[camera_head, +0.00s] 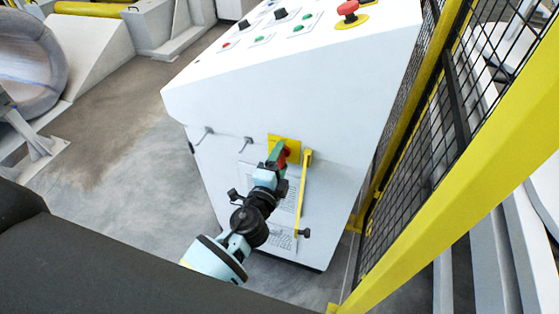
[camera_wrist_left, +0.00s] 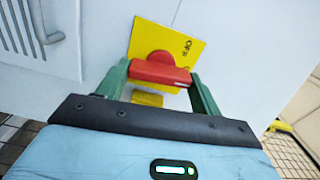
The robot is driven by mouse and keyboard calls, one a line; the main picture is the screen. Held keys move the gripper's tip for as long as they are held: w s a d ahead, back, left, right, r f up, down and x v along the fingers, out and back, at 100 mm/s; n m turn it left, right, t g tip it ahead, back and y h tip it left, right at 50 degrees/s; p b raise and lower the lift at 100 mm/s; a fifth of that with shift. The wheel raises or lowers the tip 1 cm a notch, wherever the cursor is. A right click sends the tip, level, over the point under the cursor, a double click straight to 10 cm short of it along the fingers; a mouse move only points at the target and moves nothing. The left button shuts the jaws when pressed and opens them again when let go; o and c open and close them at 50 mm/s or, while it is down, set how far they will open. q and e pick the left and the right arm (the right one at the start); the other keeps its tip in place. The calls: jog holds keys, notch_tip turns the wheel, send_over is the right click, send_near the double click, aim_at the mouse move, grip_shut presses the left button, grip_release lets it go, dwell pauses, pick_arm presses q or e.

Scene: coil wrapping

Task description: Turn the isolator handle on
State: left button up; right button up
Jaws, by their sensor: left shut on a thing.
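The isolator handle (camera_wrist_left: 158,70) is red and sits on a yellow plate (camera_wrist_left: 183,38) on the front of the white cabinet. In the head view the handle (camera_head: 287,151) and its yellow plate (camera_head: 273,139) show just beyond my left gripper (camera_head: 279,154). In the left wrist view the green fingers of my left gripper (camera_wrist_left: 160,75) stand on either side of the handle's red bar, shut on it. The bar lies nearly level in that view, slightly tilted. Lettering on the plate is partly readable as "Off". My right gripper is not in view.
The white control cabinet (camera_head: 290,90) carries buttons and a red emergency stop (camera_head: 348,8) on top. A yellow-framed mesh fence (camera_head: 450,120) stands close on the right. A yellow bar (camera_head: 302,190) hangs beside the handle. Open grey floor (camera_head: 130,130) lies left.

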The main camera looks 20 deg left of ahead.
pick_arm(q)
jog(key=shift+m, duration=0.5)
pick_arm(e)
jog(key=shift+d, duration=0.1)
pick_arm(q)
jog(key=o, duration=0.7)
jog(key=s, duration=0.7)
jog(key=shift+s+b, duration=0.4)
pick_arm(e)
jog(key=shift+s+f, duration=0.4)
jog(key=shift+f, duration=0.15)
pick_arm(q)
jog(key=shift+a, duration=0.1)
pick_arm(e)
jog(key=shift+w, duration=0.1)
